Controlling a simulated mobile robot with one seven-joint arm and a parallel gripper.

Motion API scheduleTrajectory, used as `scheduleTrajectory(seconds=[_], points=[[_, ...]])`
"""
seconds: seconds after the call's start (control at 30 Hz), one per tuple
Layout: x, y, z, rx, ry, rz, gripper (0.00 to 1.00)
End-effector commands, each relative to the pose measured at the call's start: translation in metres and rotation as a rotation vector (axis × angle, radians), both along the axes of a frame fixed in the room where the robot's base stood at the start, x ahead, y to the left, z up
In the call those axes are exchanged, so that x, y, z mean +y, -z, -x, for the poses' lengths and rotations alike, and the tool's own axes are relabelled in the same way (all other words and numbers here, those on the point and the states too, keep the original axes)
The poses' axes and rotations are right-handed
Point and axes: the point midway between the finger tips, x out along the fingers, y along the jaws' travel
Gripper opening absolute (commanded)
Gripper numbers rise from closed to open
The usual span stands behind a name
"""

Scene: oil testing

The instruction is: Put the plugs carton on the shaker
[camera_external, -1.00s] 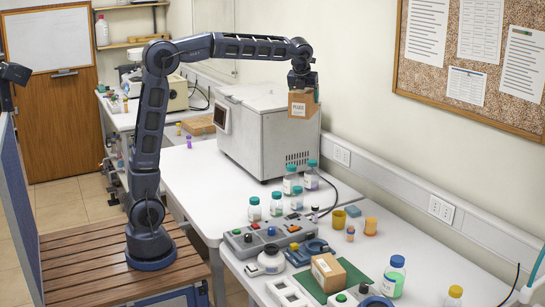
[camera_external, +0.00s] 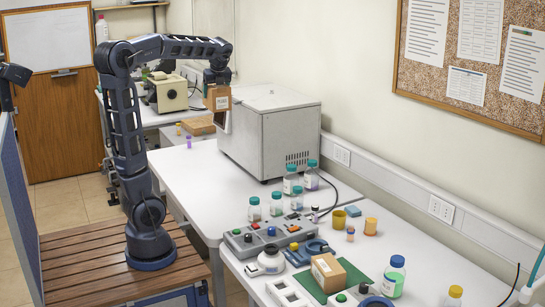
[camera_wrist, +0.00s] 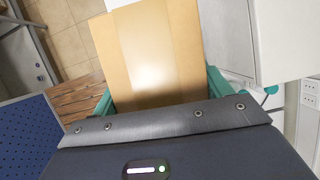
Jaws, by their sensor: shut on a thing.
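My gripper (camera_external: 217,79) is shut on the plugs carton (camera_external: 217,99), a small brown box with a white label. It hangs upright in the air in front of the left side of the large grey lidded machine (camera_external: 272,133). In the wrist view the carton (camera_wrist: 150,55) fills the space between the green fingers, its plain tan face toward the camera. I cannot tell for sure which device is the shaker; a cream boxy device (camera_external: 169,94) stands on the far bench, partly behind my arm.
A second brown carton (camera_external: 340,274) sits on a green mat (camera_external: 368,281) on the near bench. Several capped bottles, a grey control panel (camera_external: 268,236) and a yellow cup (camera_external: 338,219) stand nearby. A flat brown box (camera_external: 200,125) lies left of the grey machine.

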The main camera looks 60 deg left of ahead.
Motion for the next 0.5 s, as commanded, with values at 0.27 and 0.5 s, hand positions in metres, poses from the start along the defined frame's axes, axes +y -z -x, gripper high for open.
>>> scheduleTrajectory(seconds=[0.27, 0.5], points=[[0.02, 0.026, 0.032, 0.003, -0.077, 0.001, 0.49], [0.02, 0.087, 0.032, 0.005, -0.075, 0.001, 0.49]])
